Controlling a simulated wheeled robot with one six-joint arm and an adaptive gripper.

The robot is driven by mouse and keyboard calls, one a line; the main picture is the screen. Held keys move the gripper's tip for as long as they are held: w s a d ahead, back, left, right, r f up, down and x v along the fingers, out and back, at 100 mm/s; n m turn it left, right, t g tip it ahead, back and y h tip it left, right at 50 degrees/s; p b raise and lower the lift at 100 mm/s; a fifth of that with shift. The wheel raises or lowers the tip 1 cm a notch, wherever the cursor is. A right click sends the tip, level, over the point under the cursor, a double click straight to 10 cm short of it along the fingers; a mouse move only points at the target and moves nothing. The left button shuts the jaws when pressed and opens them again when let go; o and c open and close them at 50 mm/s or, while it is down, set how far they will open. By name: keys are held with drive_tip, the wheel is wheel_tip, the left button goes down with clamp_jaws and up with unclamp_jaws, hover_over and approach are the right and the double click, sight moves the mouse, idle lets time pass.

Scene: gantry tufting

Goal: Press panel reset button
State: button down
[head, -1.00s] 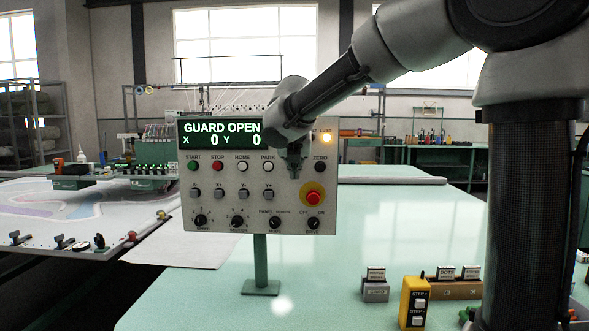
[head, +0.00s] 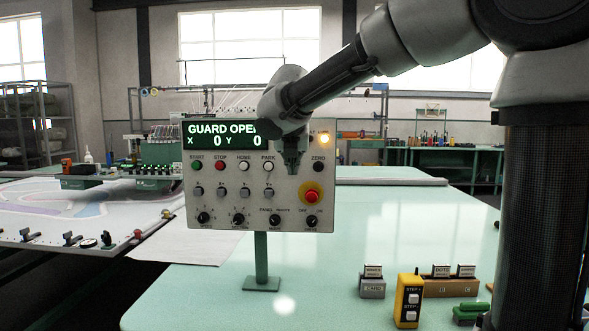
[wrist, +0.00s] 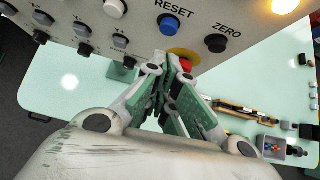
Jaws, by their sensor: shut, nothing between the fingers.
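The control panel (head: 215,215) stands upright on a green post; its display reads GUARD OPEN, partly covered by my gripper, with X 0 and Y 0. The blue reset button (wrist: 172,25) shows in the wrist view, labelled RESET, left of the black ZERO button (wrist: 216,43). In the head view the reset button is hidden behind my gripper (head: 291,170). My gripper is shut and empty, in front of the panel between PARK and ZERO. In the wrist view its fingertips (wrist: 173,62) appear just below the blue button, apart from it in the picture.
A red emergency stop (head: 311,196) on a yellow base sits below ZERO and is partly behind my fingertips in the wrist view. An amber lamp (head: 324,139) is lit. A yellow step pendant (head: 408,300) and small labelled boxes stand on the green table (head: 400,215), otherwise largely clear.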

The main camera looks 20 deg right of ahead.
drive_tip(key=v, duration=0.7)
drive_tip(key=shift+s, duration=0.1)
drive_tip(key=s+d+f+m+g+y, duration=0.1)
drive_tip(key=s+d+f+m+g, duration=0.15)
drive_tip(key=s+f+m, duration=0.5)
drive_tip(key=s+d+f+m+g, duration=0.1)
drive_tip(key=s+d+f+m, duration=0.2)
drive_tip(key=m, duration=0.7)
drive_tip(key=s+d+f+m, duration=0.4)
drive_tip(key=s+d+m, duration=0.2)
drive_tip(key=s, duration=0.3)
drive_tip(key=s+d+f+m+y, duration=0.1)
drive_tip(key=s+d+f+m, duration=0.2)
drive_tip(key=s+d+m, duration=0.3)
drive_tip(key=s+m, duration=0.2)
drive_tip(key=m, duration=0.1)
drive_tip(key=shift+s+d+f+g, duration=0.25)
drive_tip(key=shift+s+f+g, duration=0.1)
drive_tip(key=shift+s+f, duration=0.05)
